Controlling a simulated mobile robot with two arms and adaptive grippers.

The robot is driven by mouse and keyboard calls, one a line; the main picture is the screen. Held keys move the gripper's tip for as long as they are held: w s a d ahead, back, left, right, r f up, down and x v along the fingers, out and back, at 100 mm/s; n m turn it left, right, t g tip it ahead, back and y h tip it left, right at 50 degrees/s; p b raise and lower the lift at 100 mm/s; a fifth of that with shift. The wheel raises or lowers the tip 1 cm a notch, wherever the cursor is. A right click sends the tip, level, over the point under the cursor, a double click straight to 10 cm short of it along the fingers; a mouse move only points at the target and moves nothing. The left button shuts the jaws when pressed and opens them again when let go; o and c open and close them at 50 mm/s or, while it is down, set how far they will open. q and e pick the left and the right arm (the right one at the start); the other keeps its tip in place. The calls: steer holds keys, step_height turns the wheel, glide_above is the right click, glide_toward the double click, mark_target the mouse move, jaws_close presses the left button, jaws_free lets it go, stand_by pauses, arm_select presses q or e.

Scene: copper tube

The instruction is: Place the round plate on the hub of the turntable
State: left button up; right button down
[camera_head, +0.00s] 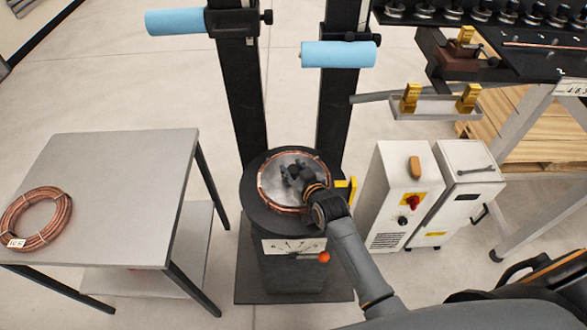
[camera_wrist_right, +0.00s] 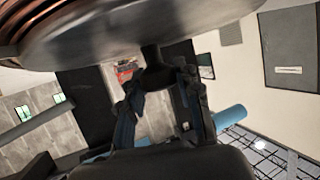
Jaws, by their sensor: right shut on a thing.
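The round plate (camera_head: 298,160) is a silver-grey disc at the turntable (camera_head: 250,197), within the ring of a copper tube coil (camera_head: 264,190). In the right wrist view the plate's face (camera_wrist_right: 150,30) fills the top, with the coil (camera_wrist_right: 28,22) beside it at the upper left. My right gripper (camera_head: 297,173) is over the plate. Its fingers (camera_wrist_right: 160,82) are shut on a dark knob (camera_wrist_right: 152,54) at the plate's middle. The hub is hidden, and I cannot tell whether the plate rests on it or hangs just above. My left gripper is out of view.
A grey table (camera_head: 125,165) at the left holds another copper coil (camera_head: 35,220). Two dark posts with blue rollers (camera_head: 338,55) stand behind the turntable. A white control cabinet (camera_head: 400,195) stands close on its right. A black bench (camera_head: 500,70) is at the upper right.

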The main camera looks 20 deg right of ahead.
steer(key=c, duration=0.9)
jaws_free()
steer(key=shift+f, duration=0.1)
steer(key=shift+c, duration=0.2)
steer(key=shift+r, duration=0.25)
steer(key=shift+s, duration=0.25)
steer(key=v, duration=1.1)
steer(key=shift+s+b, duration=0.2)
steer(key=shift+b, duration=0.1)
steer(key=shift+r, duration=0.1)
